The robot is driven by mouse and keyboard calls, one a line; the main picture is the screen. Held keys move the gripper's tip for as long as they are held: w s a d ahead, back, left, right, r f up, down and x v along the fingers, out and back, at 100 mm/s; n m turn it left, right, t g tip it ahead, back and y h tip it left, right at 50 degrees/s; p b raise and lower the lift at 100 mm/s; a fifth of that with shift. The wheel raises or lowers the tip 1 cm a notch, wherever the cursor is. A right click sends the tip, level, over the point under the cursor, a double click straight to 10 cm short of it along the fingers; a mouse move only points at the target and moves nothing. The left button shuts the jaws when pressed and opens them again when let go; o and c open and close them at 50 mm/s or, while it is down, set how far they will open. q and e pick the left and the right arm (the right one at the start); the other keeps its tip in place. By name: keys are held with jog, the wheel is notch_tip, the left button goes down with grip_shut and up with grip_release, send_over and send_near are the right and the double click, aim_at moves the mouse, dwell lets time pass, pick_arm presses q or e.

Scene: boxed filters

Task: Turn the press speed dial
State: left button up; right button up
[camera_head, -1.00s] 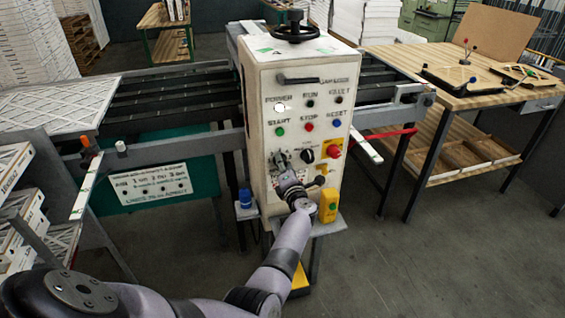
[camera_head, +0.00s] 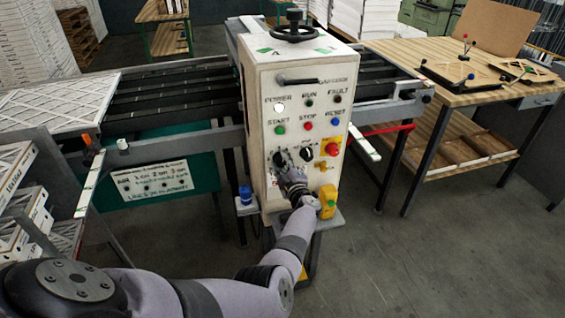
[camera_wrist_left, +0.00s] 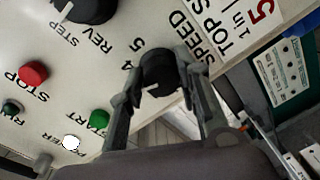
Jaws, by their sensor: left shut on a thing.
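The press control panel (camera_head: 310,95) is an off-white upright cabinet in the head view. The black speed dial (camera_wrist_left: 160,72) sits between the two fingers of my left gripper (camera_wrist_left: 166,88) in the left wrist view, beside the printed word SPEED. The fingers are closed on its sides. In the head view the left gripper (camera_head: 286,168) is at the panel's lower left and its wrist partly hides the dial. A second black knob (camera_head: 306,154), marked STEP and REV in the wrist view (camera_wrist_left: 92,8), is just to the right. My right gripper is not in view.
Green start (camera_head: 280,130), red stop (camera_head: 308,126) and blue reset (camera_head: 336,122) buttons sit above the dial. A red knob on a yellow plate (camera_head: 332,149) is to the right. A yellow box (camera_head: 327,200) and a blue object (camera_head: 245,195) flank the panel's base.

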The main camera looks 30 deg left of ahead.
pick_arm(q)
jog(key=m, duration=0.4)
jog(key=shift+d+f+m, duration=0.1)
jog(key=shift+f+m, duration=0.05)
jog(key=shift+m, duration=0.15)
dwell(0.4)
jog(key=o, duration=1.1)
jog(key=shift+o, duration=0.2)
